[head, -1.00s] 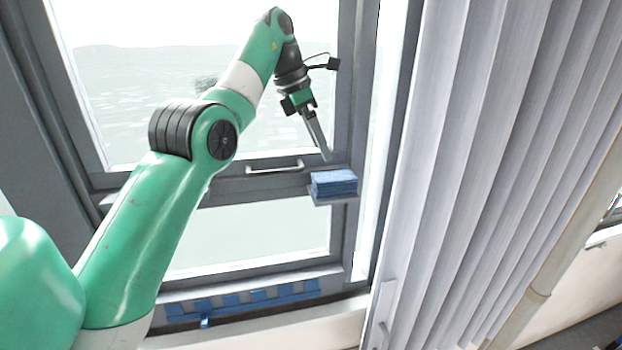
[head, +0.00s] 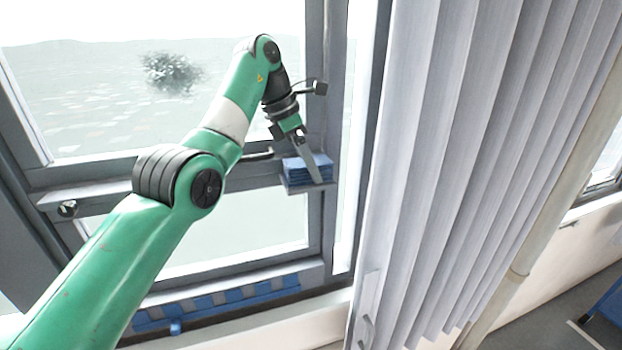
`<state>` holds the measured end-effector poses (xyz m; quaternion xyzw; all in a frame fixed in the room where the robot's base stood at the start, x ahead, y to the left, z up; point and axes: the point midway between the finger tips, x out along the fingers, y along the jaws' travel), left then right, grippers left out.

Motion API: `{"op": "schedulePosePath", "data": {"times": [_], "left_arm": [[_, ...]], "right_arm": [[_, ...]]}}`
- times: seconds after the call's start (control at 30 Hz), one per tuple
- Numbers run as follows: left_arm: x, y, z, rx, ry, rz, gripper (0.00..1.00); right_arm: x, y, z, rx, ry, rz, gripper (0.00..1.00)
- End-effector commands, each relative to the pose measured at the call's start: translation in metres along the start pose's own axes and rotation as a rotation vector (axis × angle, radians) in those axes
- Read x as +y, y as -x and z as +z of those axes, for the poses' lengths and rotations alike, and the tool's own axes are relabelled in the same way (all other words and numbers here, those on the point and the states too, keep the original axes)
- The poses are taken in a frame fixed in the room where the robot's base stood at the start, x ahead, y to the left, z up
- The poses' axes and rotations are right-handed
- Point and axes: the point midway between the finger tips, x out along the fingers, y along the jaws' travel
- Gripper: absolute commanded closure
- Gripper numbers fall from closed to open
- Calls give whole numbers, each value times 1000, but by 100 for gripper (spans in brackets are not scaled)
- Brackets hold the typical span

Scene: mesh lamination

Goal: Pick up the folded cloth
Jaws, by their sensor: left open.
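The folded cloth (head: 297,171) is a blue stacked block in the head view. It lies on a small grey shelf (head: 300,189) fixed at the window frame. My left gripper (head: 316,179) is open, pointing down at the cloth. Its fingers overlap the cloth's right part in the picture and hide some of it. I cannot tell whether they touch it. My right gripper is not in view.
A window frame with a handle (head: 258,155) stands behind the cloth. A grey-white curtain (head: 460,150) hangs to the right of the shelf. A blue checked strip (head: 220,303) lies along the sill below. A blue object (head: 608,312) shows at the lower right edge.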

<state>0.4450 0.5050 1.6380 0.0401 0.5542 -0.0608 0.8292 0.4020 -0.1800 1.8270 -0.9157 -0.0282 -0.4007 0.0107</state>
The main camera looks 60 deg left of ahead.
Motion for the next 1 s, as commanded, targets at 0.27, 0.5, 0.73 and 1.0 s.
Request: {"op": "schedulePosePath", "data": {"times": [0.27, 0.5, 0.73, 1.0], "left_arm": [[0, 2, 0, -1, 0, 1, 20], [0, -2, -1, -1, 0, 1, 20], [0, -2, -1, -1, 0, 1, 20], [0, -2, -1, -1, 0, 0, 49]], "right_arm": [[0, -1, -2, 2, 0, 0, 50], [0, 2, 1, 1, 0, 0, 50], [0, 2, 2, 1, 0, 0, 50], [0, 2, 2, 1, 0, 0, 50]]}}
